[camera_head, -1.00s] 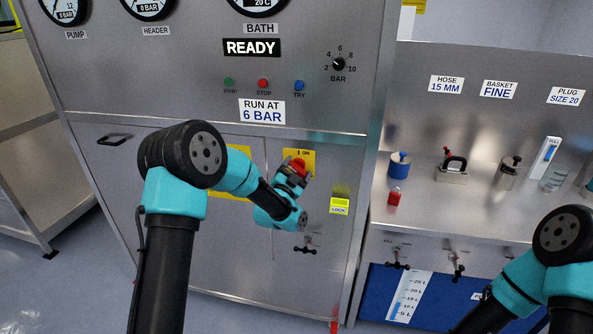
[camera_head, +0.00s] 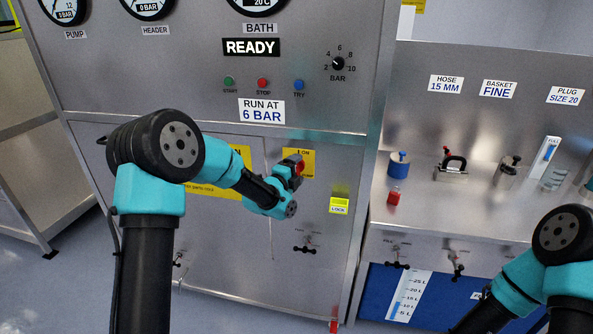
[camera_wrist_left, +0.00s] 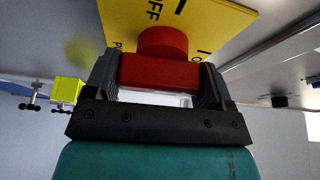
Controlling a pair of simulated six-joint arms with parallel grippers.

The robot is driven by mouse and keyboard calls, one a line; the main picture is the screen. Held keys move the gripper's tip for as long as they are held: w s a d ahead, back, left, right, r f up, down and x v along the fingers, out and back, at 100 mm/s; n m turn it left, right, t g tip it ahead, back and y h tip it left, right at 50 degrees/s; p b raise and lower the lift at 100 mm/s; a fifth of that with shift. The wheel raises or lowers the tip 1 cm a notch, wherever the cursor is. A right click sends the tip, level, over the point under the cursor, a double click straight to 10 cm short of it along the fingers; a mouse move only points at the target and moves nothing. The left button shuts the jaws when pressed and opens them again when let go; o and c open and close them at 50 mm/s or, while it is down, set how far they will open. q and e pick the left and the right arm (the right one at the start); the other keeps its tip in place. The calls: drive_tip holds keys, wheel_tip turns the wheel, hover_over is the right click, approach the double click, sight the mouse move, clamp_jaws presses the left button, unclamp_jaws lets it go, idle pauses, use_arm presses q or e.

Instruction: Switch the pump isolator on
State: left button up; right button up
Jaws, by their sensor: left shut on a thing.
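The pump isolator is a red rotary handle (camera_head: 299,168) on a yellow plate (camera_head: 309,156) on the steel cabinet front. My left gripper (camera_head: 294,166) is at the handle and hides part of it and the plate. In the left wrist view the red handle (camera_wrist_left: 160,70) sits between the two dark fingers of my left gripper (camera_wrist_left: 158,82), which is shut on it. The yellow plate (camera_wrist_left: 215,18) lies behind, with "OFF" lettering at its top and other marks cut off. "I ON" is partly readable in the head view. My right gripper is out of view.
A yellow-green lock box (camera_head: 339,205) is right of the isolator, and a small valve handle (camera_head: 305,249) is below. START, STOP and TRY buttons (camera_head: 263,83) are above. The right bench holds a red padlock (camera_head: 394,196) and a blue cylinder (camera_head: 399,165).

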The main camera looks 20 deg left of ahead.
use_arm(q)
drive_tip(key=shift+m, duration=0.5)
drive_tip(key=o, duration=0.9)
drive_tip(key=v, duration=1.7)
drive_tip(key=shift+s+r, duration=0.2)
drive_tip(key=shift+r, duration=0.05)
